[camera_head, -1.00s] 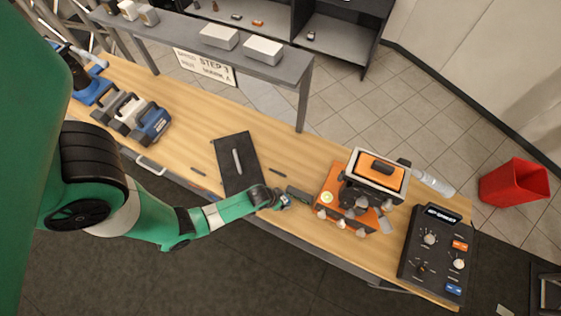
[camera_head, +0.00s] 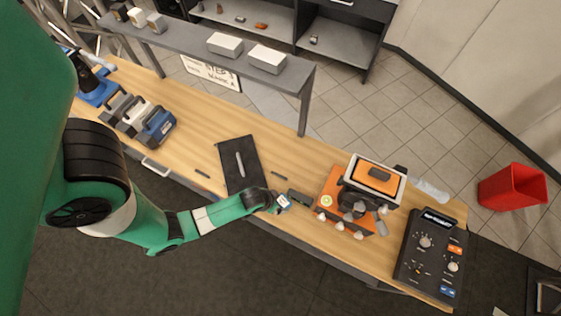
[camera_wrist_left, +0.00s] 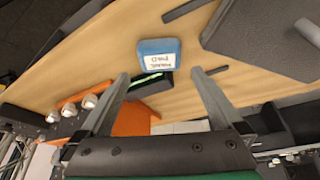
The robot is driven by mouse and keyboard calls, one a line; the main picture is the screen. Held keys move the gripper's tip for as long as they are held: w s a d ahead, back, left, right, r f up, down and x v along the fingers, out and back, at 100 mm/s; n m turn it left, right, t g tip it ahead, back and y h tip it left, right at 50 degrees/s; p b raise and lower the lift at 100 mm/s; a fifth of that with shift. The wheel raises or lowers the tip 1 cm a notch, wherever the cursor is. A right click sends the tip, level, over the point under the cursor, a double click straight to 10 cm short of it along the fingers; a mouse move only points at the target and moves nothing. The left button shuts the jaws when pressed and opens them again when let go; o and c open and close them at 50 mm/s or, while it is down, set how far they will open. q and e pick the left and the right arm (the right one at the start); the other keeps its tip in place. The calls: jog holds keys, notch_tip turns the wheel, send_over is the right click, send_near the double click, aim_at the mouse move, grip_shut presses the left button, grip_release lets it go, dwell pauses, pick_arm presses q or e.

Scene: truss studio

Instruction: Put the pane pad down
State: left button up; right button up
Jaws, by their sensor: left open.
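The pane pad is a small blue block with a white lettered label. It shows in the left wrist view (camera_wrist_left: 158,58) just beyond my fingertips, over the bench wood. In the head view the pad (camera_head: 284,201) is small at the end of my left arm. My left gripper (camera_wrist_left: 158,77) is open, with its two fingers apart and nothing clamped between them. In the head view the left gripper (camera_head: 276,203) is low over the bench's front part, and its fingers are hard to make out. My right gripper is in neither view.
A dark box (camera_head: 300,197) lies close right of the pad, then an orange machine (camera_head: 333,212) with knobs. A dark mat (camera_head: 233,152) with a grey rod lies left. A control panel (camera_head: 434,246) sits at the right end. A grey shelf (camera_head: 190,43) spans the back.

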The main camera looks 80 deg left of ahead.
pick_arm(q)
jog(key=p+v, duration=0.3)
jog(key=v, duration=0.3)
jog(key=shift+p, duration=0.3)
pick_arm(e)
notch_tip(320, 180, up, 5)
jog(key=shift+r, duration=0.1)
